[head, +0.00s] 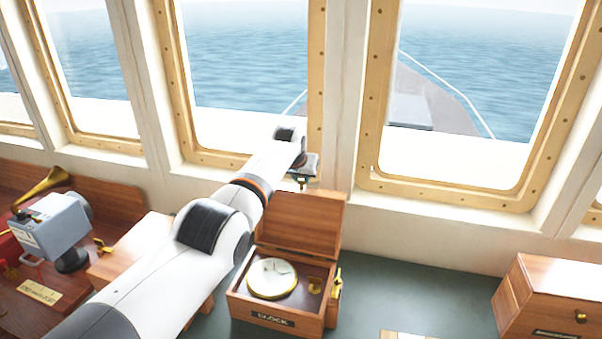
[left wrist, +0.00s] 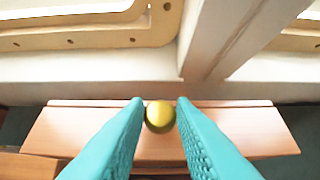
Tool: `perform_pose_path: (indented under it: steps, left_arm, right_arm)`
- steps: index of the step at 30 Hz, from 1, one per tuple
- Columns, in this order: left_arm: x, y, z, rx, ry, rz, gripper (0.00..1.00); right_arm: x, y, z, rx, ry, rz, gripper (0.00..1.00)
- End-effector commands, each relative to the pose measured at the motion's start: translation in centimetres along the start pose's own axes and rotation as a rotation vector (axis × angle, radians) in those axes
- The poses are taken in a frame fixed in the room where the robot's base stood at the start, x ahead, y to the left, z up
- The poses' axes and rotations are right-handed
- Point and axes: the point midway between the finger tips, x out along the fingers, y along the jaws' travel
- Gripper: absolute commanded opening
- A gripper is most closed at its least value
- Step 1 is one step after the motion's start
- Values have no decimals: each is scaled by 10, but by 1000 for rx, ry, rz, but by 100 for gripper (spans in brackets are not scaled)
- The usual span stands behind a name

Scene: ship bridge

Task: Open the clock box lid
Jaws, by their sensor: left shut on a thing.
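The clock box (head: 270,321), a wooden box labelled "CLOCK", stands on the dark green counter. Its wooden lid (head: 312,222) is raised and stands roughly upright at the back. A round white dial with a brass rim (head: 272,278) shows inside. My left gripper (head: 302,182) is at the lid's upper edge. In the left wrist view, its teal fingers (left wrist: 160,108) are shut on a round brass knob (left wrist: 160,117) in front of the wooden lid (left wrist: 240,128). My left arm covers part of the box's left side in the head view. My right gripper is not in view.
A wooden box with a brass knob (head: 545,298) stands at the right. A grey-blue device (head: 52,228) and a brass horn (head: 40,186) are at the left. The window wall rises close behind the lid. The green counter (head: 420,290) is mostly clear right of the clock box.

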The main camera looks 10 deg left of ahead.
Motion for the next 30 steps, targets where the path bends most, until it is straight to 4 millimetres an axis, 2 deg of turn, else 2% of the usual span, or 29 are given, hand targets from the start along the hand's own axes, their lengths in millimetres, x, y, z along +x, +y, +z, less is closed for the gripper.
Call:
perform_pose_path:
  steps: [1, 6, 7, 10, 11, 23, 30]
  left_arm:
    - [-8, 1, 12, 2, -31, 1, 0]
    - [-8, 1, 12, 2, -31, 2, 0]
    - [-8, 1, 12, 2, -31, 2, 25]
    - [-7, 1, 10, 1, -28, 1, 41]
    - [-6, 1, 10, 1, -26, 1, 44]
    - [-6, 0, 7, 1, -17, 0, 44]
    - [-21, 0, 7, 1, -19, -1, 44]
  right_arm:
    - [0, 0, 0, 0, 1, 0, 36]
    - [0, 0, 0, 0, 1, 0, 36]
    - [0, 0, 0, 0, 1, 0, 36]
    - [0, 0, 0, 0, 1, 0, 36]
    - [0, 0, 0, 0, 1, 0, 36]
    - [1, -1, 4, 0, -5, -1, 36]
    - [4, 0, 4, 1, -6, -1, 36]
